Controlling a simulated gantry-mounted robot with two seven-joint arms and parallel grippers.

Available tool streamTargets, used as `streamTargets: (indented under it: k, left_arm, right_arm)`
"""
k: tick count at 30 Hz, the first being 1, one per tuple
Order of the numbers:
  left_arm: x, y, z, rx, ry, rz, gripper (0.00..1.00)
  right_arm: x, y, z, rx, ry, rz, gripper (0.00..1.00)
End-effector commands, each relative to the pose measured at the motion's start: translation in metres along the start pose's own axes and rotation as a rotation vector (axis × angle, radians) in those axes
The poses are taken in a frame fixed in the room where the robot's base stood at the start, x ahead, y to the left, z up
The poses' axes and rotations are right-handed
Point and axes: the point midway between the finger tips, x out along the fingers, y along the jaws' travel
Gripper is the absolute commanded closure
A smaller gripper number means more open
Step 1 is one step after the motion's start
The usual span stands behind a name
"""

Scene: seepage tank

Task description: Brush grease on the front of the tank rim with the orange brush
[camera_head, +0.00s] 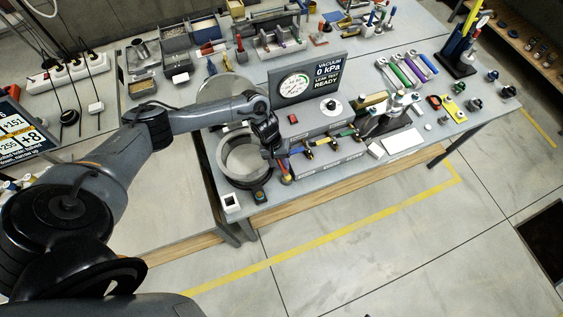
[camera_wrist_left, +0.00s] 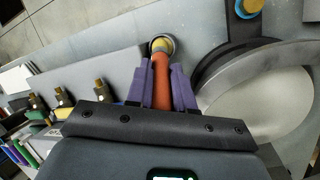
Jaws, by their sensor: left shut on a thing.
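The tank (camera_head: 222,160) is a round grey metal vessel with a wide rim at the front left of the bench. Its rim also shows at the right of the left wrist view (camera_wrist_left: 220,72). My left gripper (camera_head: 281,160) is just right of the tank, pointing down. In the left wrist view its two purple-grey fingers (camera_wrist_left: 161,88) are shut on the orange brush (camera_wrist_left: 161,76). The brush's far end meets a small grey ring with a pale yellow centre; I cannot tell whether they touch. The brush is apart from the rim. My right gripper is out of view.
A grey console with a pressure gauge (camera_head: 293,86) and a row of brass-ended valves (camera_head: 333,141) stands right of the tank.

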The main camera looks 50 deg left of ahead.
Motion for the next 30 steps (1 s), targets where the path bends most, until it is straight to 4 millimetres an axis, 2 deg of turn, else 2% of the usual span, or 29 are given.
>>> streamTargets:
  k: [30]
  left_arm:
    - [0.0018,-0.0013,0.0002,-0.001,0.000,-0.002,1.00]
  right_arm:
    - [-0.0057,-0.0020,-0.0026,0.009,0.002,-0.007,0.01]
